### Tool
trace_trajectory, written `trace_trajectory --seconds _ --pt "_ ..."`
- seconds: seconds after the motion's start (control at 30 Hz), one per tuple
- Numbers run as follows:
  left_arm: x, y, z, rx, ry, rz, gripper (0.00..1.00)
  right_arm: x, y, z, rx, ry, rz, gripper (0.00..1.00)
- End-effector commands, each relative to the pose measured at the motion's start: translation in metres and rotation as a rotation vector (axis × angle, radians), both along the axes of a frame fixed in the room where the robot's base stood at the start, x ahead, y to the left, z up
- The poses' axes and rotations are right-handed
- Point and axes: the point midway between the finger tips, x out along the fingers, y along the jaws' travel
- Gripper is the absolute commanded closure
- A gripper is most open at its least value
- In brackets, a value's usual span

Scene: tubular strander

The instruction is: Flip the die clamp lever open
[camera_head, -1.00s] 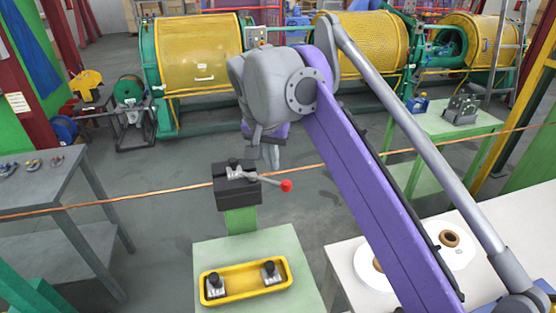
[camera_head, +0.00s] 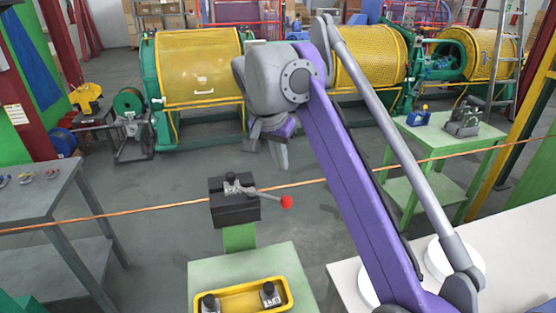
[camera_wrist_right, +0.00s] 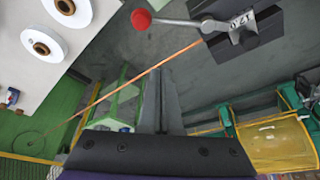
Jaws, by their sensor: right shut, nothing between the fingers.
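The die clamp is a dark block (camera_head: 235,210) on a green post. Its metal lever (camera_head: 262,194) lies nearly flat toward the right and ends in a red knob (camera_head: 286,202). My right gripper (camera_head: 281,158) is above and beyond the knob in the head view, apart from it. Its fingers (camera_wrist_right: 161,98) are shut and empty in the right wrist view. That view also shows the red knob (camera_wrist_right: 140,19), the lever and the clamp block (camera_wrist_right: 245,35) near the top edge. My left gripper is not in view.
A copper-coloured wire (camera_head: 120,213) runs across the scene through the clamp block. A white table (camera_head: 350,285) with spools is at the right. Grey floor lies around the post.

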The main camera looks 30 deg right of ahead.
Motion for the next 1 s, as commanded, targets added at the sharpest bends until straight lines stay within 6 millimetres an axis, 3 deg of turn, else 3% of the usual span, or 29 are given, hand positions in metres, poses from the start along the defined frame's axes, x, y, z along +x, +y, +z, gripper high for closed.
trace_trajectory --seconds 0.03,0.27,0.5,1.0 --pt "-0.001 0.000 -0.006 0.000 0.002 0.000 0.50 0.001 -0.004 -0.014 0.001 0.001 -0.002 1.00" --pt "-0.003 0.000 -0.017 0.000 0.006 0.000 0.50 0.010 -0.018 -0.058 0.001 0.001 -0.001 1.00" --pt "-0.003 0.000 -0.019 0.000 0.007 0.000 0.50 -0.007 0.011 -0.062 0.001 0.001 0.003 1.00" --pt "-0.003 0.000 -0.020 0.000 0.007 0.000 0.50 -0.011 0.017 -0.063 0.001 0.001 0.000 1.00"
